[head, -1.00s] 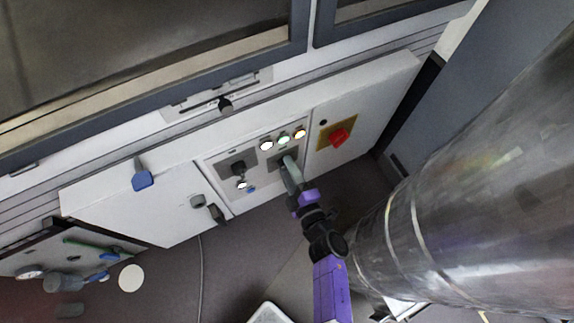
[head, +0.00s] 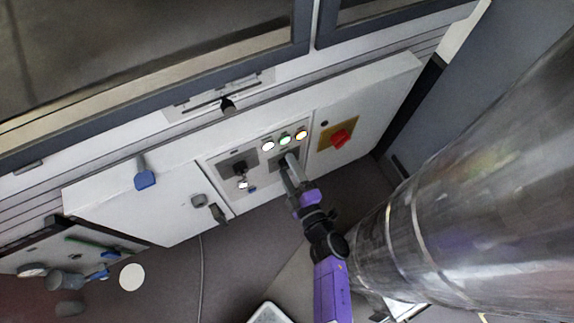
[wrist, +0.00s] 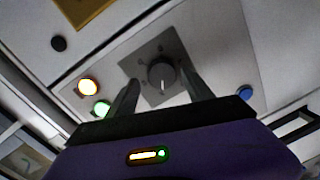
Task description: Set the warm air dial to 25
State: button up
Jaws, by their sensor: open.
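A round grey dial (wrist: 161,74) with a pale pointer mark sits on a dark square plate (wrist: 141,63). In the wrist view its mark points toward the bottom of the picture. The scale around it is too small to read. My gripper (wrist: 158,88) is open, one finger on each side of the dial, with visible gaps. In the head view my gripper (head: 290,163) is at the panel and mostly covers this dial. A second dark dial (head: 239,168) sits on another plate to the left. I cannot read which one is labelled warm air.
White, green and amber lamps (head: 285,139) are lit just above my gripper. A red switch (head: 340,138) on a yellow plate is to the right. A blue button (wrist: 244,92) is beside the dial in the wrist view. A blue handle (head: 145,179) is at the left.

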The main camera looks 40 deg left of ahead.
jog(key=p+v, duration=0.1)
jog(key=v, duration=0.6)
jog(key=shift+s+d+r+p, duration=0.2)
jog(key=shift+d+p, duration=0.05)
jog(key=shift+p, duration=0.15)
jog(key=s+d+r+m+t+h+p, duration=0.1)
jog(key=s+d+r+m+t+h, duration=0.15)
jog(key=d+m, duration=0.35)
jog(key=s+d+r+m+t+h, duration=0.2)
jog(key=s+d+r+m+t, duration=0.15)
jog(key=d, duration=0.55)
jog(key=s+d+r+m+t+h+p, duration=0.1)
jog(key=s+d+r+m+t+h, duration=0.2)
jog(key=d, duration=0.4)
jog(key=s+d+r+m+h, duration=0.4)
jog(key=d+r+m, duration=0.3)
jog(key=r, duration=0.2)
jog(key=s+d+r+m+g+h+p, duration=0.1)
jog(key=s+d+r+m+h, duration=0.3)
jog(key=r, duration=0.6)
jog(key=s+d+m, duration=0.2)
jog(key=d+m, duration=0.1)
jog(key=shift+m, duration=0.35)
